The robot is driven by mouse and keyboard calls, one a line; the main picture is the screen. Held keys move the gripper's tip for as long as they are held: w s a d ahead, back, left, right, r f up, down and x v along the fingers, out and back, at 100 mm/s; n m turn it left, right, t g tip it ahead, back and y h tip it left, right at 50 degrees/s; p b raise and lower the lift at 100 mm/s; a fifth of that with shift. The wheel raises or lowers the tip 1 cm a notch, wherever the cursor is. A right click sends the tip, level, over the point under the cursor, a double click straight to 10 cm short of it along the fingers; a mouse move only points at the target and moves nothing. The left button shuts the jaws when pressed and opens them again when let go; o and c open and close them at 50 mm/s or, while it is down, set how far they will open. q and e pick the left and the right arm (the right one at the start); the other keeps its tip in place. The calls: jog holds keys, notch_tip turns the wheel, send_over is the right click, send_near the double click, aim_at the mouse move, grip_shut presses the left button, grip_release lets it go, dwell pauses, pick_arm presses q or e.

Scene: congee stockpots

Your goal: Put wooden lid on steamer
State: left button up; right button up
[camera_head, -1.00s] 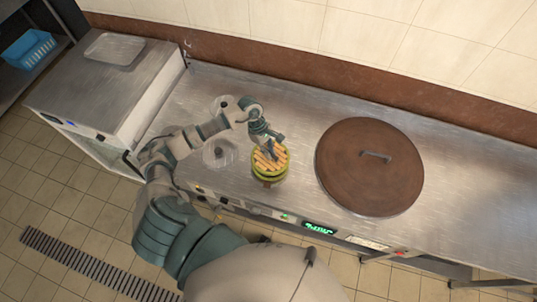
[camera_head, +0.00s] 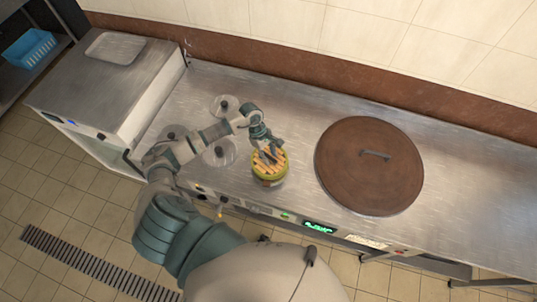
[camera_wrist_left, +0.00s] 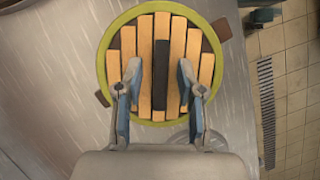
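The wooden lid (camera_head: 268,163) is round, with pale slats, a green rim and a dark bar handle across its middle. It lies on top of the steamer (camera_head: 269,182), whose body shows just below the rim. In the left wrist view, the lid (camera_wrist_left: 206,70) covers the steamer's top, and brown side handles (camera_wrist_left: 223,27) stick out from beneath. My left gripper (camera_head: 270,149) is above the lid. In the wrist view its fingers (camera_wrist_left: 160,78) are open on either side of the dark handle, with gaps to it. My right gripper is not in view.
A large brown round lid (camera_head: 350,180) with a metal handle lies right of the steamer on the steel counter (camera_head: 460,190). Several clear round covers (camera_head: 219,153) are left of my gripper. A steel box appliance (camera_head: 100,85) stands at the left end. The wall runs behind.

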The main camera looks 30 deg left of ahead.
pick_arm(q)
jog(key=shift+r, duration=0.1)
jog(key=shift+r+p, duration=0.25)
jog(key=shift+p, duration=0.15)
jog(key=b+v, duration=0.2)
jog(key=v, duration=0.9)
jog(key=shift+a+r, duration=0.2)
jog(key=shift+r, duration=0.15)
